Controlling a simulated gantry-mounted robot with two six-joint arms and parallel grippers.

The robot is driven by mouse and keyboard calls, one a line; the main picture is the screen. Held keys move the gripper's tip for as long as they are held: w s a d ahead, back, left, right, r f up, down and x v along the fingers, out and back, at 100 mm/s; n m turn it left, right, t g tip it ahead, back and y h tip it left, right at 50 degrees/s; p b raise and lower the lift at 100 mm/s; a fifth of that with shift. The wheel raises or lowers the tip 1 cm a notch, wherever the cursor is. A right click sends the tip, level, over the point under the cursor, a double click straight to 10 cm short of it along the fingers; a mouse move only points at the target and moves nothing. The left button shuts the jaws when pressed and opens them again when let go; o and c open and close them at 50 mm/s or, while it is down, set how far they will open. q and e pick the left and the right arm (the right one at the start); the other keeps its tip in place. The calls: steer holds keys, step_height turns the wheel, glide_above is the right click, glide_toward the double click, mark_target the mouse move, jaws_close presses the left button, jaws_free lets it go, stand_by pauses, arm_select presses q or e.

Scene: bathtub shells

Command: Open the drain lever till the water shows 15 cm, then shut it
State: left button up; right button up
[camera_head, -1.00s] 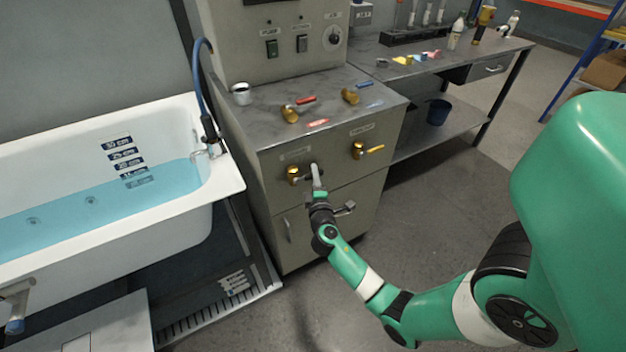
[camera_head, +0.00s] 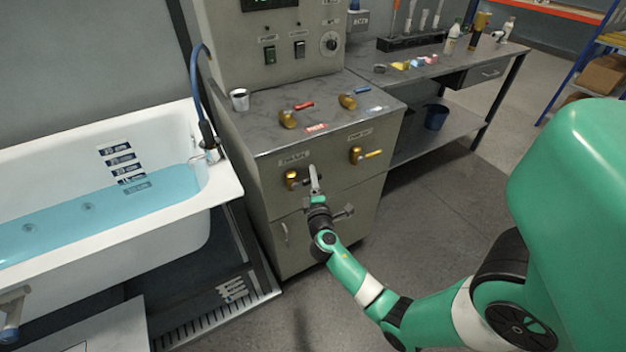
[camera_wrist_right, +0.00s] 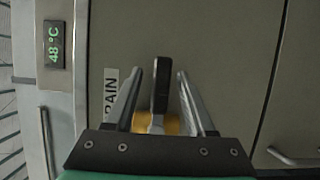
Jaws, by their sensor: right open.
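The drain valve (camera_head: 291,180) is a brass fitting on the left of the cabinet's front. In the right wrist view its dark lever (camera_wrist_right: 160,85) stands between my right gripper's fingers (camera_wrist_right: 158,95), with a gap on each side. That gripper (camera_head: 315,180) is open at the valve and hides part of it in the head view. The white bathtub (camera_head: 150,235) holds blue water (camera_head: 90,215). Its surface lies near the lower plates of the depth scale (camera_head: 120,159); the lowest plate looks submerged. The exact reading is too small to tell. My left gripper is out of view.
Another brass valve (camera_head: 365,154) with its lever pointing right sits on the cabinet front. Brass taps and a metal cup (camera_head: 239,100) stand on the cabinet top (camera_head: 335,100). A display (camera_wrist_right: 54,45) reads 48 °C. A workbench (camera_head: 440,68) stands behind at right.

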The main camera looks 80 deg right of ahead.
steer(key=p+v, duration=0.2)
steer(key=v, duration=0.9)
steer(key=shift+a, duration=0.3)
steer(key=shift+s, duration=0.1)
